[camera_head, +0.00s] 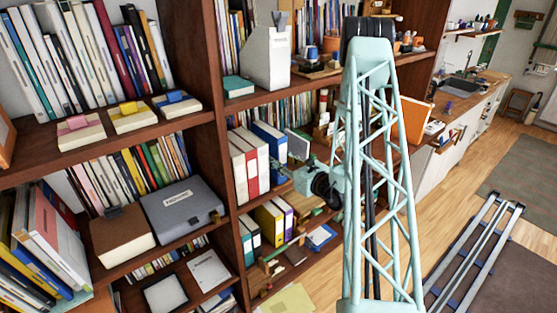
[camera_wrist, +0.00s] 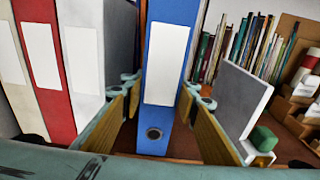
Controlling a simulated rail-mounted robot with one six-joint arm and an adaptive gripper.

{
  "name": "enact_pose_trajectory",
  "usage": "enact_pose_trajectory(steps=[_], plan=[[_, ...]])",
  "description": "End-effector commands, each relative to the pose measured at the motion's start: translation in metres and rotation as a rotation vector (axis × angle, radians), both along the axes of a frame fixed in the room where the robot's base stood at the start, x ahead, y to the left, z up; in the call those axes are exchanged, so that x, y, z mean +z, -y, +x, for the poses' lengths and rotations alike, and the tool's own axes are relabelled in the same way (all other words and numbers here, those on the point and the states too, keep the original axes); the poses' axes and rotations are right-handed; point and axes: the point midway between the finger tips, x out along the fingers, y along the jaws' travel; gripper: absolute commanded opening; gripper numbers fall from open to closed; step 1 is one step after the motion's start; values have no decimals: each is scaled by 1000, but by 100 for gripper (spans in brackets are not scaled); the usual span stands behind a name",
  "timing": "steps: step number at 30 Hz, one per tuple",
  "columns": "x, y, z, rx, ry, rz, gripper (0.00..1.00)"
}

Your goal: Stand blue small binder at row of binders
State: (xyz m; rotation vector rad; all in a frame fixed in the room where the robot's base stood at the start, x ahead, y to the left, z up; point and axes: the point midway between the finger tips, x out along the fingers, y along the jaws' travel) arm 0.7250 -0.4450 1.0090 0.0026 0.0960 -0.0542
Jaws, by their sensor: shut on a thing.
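The blue small binder (camera_wrist: 181,30) stands upright between the fingers of my gripper (camera_wrist: 160,100) in the wrist view. Its white label and finger hole face me. My gripper is shut on its sides. In the head view the blue binder (camera_head: 270,138) is at the right end of the row of binders, with my gripper (camera_head: 290,172) in front of it, partly behind my arm. The row has a cream binder (camera_wrist: 10,75), a red binder (camera_wrist: 42,20) and a pale grey binder (camera_wrist: 85,20), left of the blue one. Whether the blue binder touches the shelf I cannot tell.
Books (camera_wrist: 255,45) line the back. A wooden shelf upright (camera_head: 228,180) bounds the row on the left.

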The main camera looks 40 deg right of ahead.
Motion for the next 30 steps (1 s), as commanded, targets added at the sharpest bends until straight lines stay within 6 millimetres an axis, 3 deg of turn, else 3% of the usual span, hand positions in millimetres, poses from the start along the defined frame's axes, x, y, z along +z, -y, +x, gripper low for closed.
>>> enact_pose_trajectory(steps=[13,14,18,30], plan=[[-4,0,0,0,1,0,13],[-4,0,0,0,1,0,31],[-3,0,0,0,1,0,43],[-4,0,-1,0,-1,0,44]])
